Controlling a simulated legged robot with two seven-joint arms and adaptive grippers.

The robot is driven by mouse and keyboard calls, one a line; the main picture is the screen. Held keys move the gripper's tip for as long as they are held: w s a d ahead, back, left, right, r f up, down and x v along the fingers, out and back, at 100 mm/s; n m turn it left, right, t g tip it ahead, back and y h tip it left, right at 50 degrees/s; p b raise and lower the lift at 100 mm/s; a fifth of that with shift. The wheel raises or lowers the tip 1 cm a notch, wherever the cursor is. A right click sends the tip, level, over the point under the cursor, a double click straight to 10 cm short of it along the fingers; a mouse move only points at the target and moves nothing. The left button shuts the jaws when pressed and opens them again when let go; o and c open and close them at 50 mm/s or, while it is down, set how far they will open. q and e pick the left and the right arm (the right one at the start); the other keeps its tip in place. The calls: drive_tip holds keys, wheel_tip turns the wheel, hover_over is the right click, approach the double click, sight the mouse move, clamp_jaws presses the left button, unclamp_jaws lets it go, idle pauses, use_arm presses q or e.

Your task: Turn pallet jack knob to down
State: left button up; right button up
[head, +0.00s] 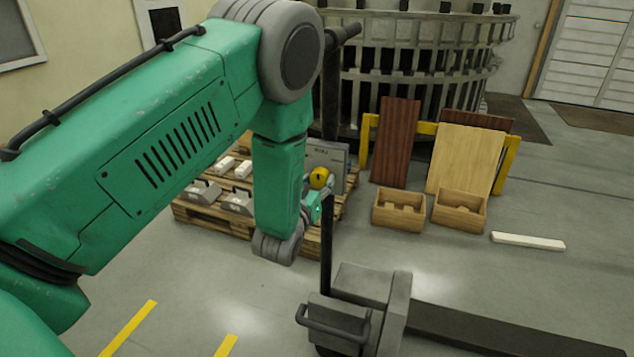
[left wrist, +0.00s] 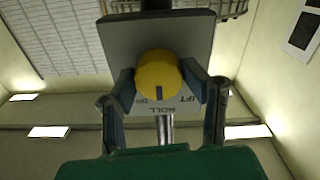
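The yellow knob (head: 319,178) sits on a grey panel (head: 328,157) behind the dark upright pole of the pallet jack (head: 326,240). In the left wrist view the round yellow knob (left wrist: 158,70) is in front of the grey panel (left wrist: 130,32). Its dark mark points to the picture's bottom, toward lettering that reads "ROLL"; "IFT" shows to the right. My left gripper (left wrist: 159,82) has one finger on each side of the knob, and both pads appear to touch it. In the head view my left gripper (head: 318,192) is partly hidden by its arm and the pole. My right gripper is out of view.
A wooden pallet (head: 210,215) with grey and white parts stands behind my left arm. Two wooden boxes (head: 399,210) (head: 459,211) and leaning boards (head: 396,140) stand at the right. A white bar (head: 528,241) lies on the floor. A dark fork (head: 500,330) extends lower right.

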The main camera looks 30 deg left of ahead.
use_arm(q)
drive_tip(key=shift+w+d+r, duration=0.15)
drive_tip(key=shift+d+r, duration=0.05)
drive_tip(key=shift+d, duration=0.4)
drive_tip(key=shift+c, duration=0.3)
drive_tip(key=shift+a, duration=0.7)
drive_tip(key=shift+d+m+p, duration=0.3)
drive_tip(key=shift+d+m, duration=0.15)
drive_tip(key=shift+m, duration=0.75)
drive_tip(key=m, duration=0.3)
drive_tip(key=shift+a, duration=0.25)
drive_tip(key=shift+m, duration=2.2)
drive_tip(key=o, duration=1.2)
drive_tip(key=shift+d+f, duration=0.1)
drive_tip(key=shift+c, duration=0.2)
